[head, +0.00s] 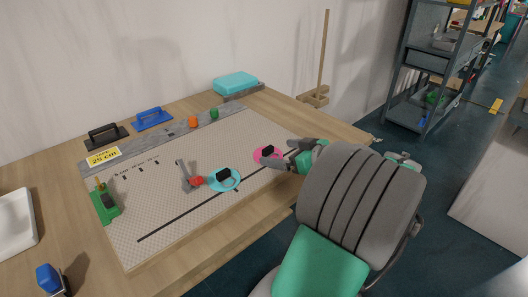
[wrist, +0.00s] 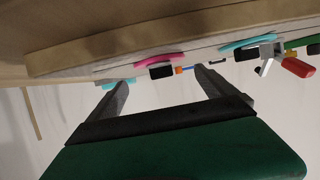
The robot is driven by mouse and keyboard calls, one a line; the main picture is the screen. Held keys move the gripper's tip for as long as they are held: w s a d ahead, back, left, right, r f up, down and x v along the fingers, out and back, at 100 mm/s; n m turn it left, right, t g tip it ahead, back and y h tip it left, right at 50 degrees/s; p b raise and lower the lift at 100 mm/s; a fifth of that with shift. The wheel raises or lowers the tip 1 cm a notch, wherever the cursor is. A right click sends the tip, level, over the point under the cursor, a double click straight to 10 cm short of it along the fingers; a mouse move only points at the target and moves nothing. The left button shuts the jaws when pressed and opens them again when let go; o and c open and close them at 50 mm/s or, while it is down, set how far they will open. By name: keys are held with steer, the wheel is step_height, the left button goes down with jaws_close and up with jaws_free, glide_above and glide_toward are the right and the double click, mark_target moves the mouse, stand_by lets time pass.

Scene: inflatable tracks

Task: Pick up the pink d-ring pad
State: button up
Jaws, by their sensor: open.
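The pink d-ring pad (head: 259,158) is a flat pink disc with a black block on top. It lies on the perforated mat (head: 150,215), near the mat's right side. In the wrist view the pink pad (wrist: 158,58) shows upside down, beyond and between my fingers. My gripper (head: 280,156) is open and empty, close beside the pad on its right in the head view. In the wrist view my gripper (wrist: 161,84) has its two fingers wide apart. Whether a finger touches the pad I cannot tell.
A cyan pad (head: 235,182) with a black block lies left of the pink one, beside a red-and-grey tool (head: 195,181). The mat's front is mostly clear.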

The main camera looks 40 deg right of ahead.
mark_target(270, 150)
steer(key=x, duration=0.5)
steer(key=shift+w+a, duration=0.15)
steer(key=shift+w, duration=0.2)
steer(key=shift+c, duration=0.2)
steer(key=c, duration=1.2)
steer(key=shift+c, duration=0.6)
steer(key=shift+r, duration=0.1)
